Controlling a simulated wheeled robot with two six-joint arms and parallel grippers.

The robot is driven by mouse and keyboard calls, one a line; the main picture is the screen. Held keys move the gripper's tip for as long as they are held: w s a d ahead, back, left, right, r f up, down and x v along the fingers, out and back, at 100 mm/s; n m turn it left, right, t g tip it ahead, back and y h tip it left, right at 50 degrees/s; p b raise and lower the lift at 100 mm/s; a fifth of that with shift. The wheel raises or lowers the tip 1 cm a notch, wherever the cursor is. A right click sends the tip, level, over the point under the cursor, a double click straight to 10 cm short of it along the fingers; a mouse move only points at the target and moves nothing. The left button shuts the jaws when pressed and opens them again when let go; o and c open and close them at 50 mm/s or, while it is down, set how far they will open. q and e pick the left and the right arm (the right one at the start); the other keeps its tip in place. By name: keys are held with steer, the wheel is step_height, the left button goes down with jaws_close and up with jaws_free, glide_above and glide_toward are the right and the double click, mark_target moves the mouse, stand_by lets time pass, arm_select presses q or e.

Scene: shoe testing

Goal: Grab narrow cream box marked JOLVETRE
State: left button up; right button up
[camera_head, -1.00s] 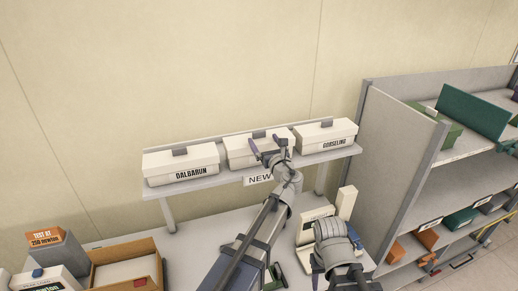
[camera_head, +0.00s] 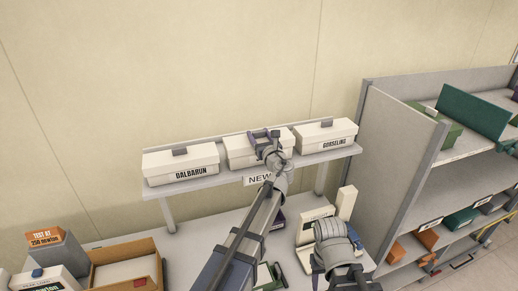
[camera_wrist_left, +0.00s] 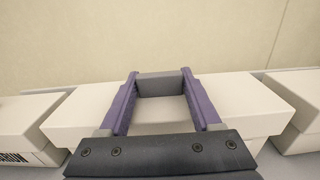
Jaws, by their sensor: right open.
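Three wide cream boxes with grey top tabs stand on a raised shelf. My left gripper (camera_head: 265,134) is at the middle box (camera_head: 240,154), whose name is mostly hidden behind my wrist. In the left wrist view, its purple fingers (camera_wrist_left: 160,84) lie on either side of the grey tab (camera_wrist_left: 160,83) above that box (camera_wrist_left: 82,112). Whether they press on the tab cannot be told. The name JOLVETRE is not readable on any box. A narrow cream box (camera_head: 346,203) stands upright on the lower table. My right arm shows at the lower right, its gripper out of sight.
The DALBARUN box (camera_head: 181,163) is left of the middle box and the GORSELING box (camera_head: 326,136) right of it. The shelf (camera_head: 205,186) carries a NEW sign. An open brown box (camera_head: 155,258) stands lower left. A grey rack (camera_head: 405,145) bounds the right side.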

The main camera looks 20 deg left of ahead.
arm_select(q)
jaws_close()
stand_by(0.3)
stand_by(0.5)
step_height(320, 180, up, 10)
steer(key=p, duration=1)
steer(key=shift+r, duration=0.1)
